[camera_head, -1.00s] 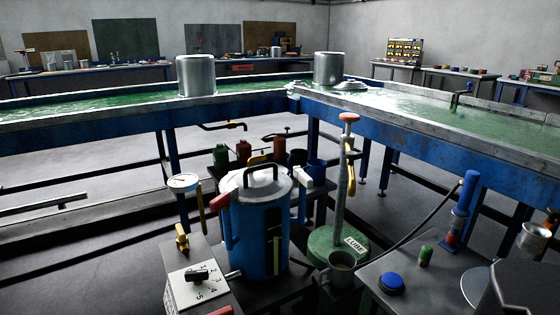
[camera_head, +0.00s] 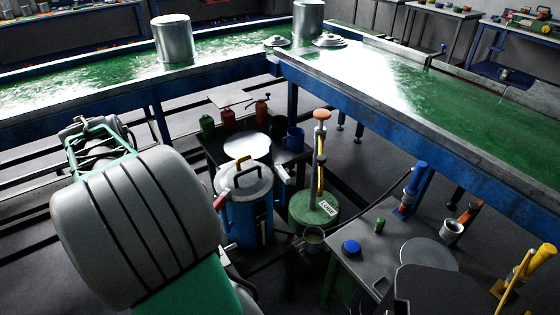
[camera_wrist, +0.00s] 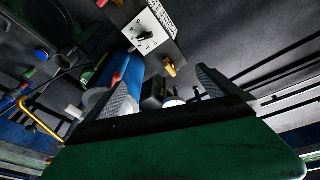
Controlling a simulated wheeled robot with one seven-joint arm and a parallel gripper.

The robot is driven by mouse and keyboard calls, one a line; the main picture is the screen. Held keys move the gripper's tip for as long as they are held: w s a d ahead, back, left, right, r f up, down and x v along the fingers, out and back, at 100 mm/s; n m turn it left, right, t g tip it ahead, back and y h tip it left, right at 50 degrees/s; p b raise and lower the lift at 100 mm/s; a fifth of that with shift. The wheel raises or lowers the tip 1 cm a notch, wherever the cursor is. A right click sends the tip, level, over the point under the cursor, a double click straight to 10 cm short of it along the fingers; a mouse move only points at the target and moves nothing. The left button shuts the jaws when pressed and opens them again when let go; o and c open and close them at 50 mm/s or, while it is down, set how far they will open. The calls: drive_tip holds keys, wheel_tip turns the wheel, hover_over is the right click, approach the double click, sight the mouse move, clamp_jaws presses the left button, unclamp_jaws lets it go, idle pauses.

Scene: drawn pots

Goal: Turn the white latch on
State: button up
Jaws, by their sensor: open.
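The white latch (camera_head: 283,174) sticks out from the upper right side of the blue pot (camera_head: 262,215), near its grey lid (camera_head: 244,182). I cannot tell from its pose whether it is fastened. My arm is at the left in the head view, to the left of the pot and covering part of what lies there. In the wrist view my gripper (camera_wrist: 165,82) is open, its two fingers apart and nothing seen held. The blue pot (camera_wrist: 120,68) shows upper left of the fingers, with a red latch (camera_wrist: 119,77) on it. I cannot make out the white latch there.
A white dial panel (camera_wrist: 146,38) and a yellow valve handle (camera_wrist: 170,66) lie beyond the fingers. A green lube base (camera_head: 313,208) with an upright rod stands right of the pot. A grey table (camera_head: 385,235) holds a blue button (camera_head: 351,247). Green-water troughs (camera_head: 440,130) run behind.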

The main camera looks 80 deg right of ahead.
sight(281, 171)
drive_tip(key=s+d+f+m+g, duration=0.1)
drive_tip(key=s+d+m, duration=0.2)
drive_tip(key=s+d, duration=0.2)
drive_tip(key=s+d+m+g, duration=0.1)
drive_tip(key=s+d+m, duration=0.3)
drive_tip(key=d, duration=0.7)
drive_tip(key=s+d+f+m+g, duration=0.1)
drive_tip(key=s+d+m, duration=0.3)
drive_tip(key=d, duration=0.4)
drive_tip(key=shift+s+d+f, duration=0.15)
drive_tip(key=shift+s+f, duration=0.2)
drive_tip(key=shift+s, duration=0.45)
drive_tip(key=s+d+f+m+g, duration=0.1)
drive_tip(key=s+d+f+m, duration=0.1)
drive_tip(key=s+d+m, duration=0.5)
drive_tip(key=s+f+n, duration=0.1)
drive_tip(key=f, duration=0.1)
drive_tip(key=s+f+n, duration=0.1)
drive_tip(key=f, duration=0.1)
drive_tip(key=s+f+n, duration=0.1)
drive_tip(key=f, duration=0.1)
drive_tip(key=shift+s+d, duration=0.1)
drive_tip(key=shift+s, duration=0.25)
drive_tip(key=shift+d+f, duration=0.1)
drive_tip(key=shift+f, duration=0.15)
drive_tip(key=shift+c, duration=0.2)
drive_tip(key=c, duration=1.2)
